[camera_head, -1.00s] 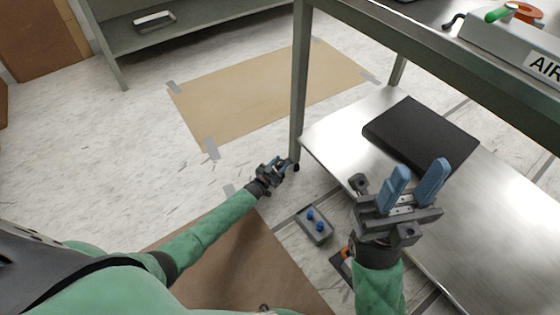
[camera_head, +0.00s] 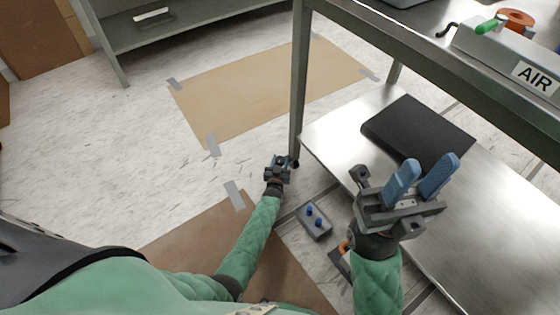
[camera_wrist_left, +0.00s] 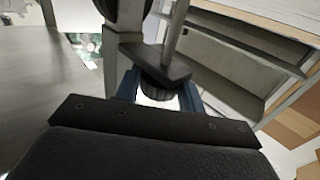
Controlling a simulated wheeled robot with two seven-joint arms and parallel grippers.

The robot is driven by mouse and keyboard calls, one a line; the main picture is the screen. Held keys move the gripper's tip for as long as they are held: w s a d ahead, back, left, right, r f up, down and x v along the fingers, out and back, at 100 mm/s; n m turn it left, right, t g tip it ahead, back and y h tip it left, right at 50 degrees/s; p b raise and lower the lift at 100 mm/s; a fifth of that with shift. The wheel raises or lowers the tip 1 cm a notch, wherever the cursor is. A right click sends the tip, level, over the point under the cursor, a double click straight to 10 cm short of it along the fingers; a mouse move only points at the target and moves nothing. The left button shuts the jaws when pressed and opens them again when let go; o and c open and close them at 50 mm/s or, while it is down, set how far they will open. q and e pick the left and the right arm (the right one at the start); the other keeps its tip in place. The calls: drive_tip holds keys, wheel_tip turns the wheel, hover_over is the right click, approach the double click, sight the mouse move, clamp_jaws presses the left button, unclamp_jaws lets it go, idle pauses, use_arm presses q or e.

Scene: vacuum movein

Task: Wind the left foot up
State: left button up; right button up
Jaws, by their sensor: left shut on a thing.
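The left foot (camera_head: 295,164) is a small dark piece at the bottom of the bench's near left leg (camera_head: 298,100), mostly hidden behind my gripper in the head view. My left gripper (camera_head: 282,160) is low by the floor at this foot. In the left wrist view its two blue fingers stand on either side of a dark ribbed knob (camera_wrist_left: 160,86), under a dark flat plate (camera_wrist_left: 155,58), and are shut on it. My right gripper (camera_head: 421,180) is raised in front of the lower shelf, its blue fingers apart with nothing between them.
The steel lower shelf (camera_head: 335,135) carries a black flat slab (camera_head: 418,132). A grey block with blue knobs (camera_head: 314,221) lies on the floor between my arms. An AIR box (camera_head: 510,57) sits on the bench top. A taped tan floor rectangle (camera_head: 265,85) is clear.

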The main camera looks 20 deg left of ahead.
sight(279, 164)
idle(0.5)
use_arm(q)
drive_tip(key=o, duration=1)
drive_tip(key=s, duration=0.2)
drive_tip(key=s+p, duration=0.1)
drive_tip(key=s, duration=0.1)
drive_tip(key=s+d+p, duration=0.1)
drive_tip(key=s, duration=0.1)
drive_tip(key=shift+s, duration=0.15)
drive_tip(key=shift+s+d, duration=0.1)
drive_tip(key=shift+s, duration=0.6)
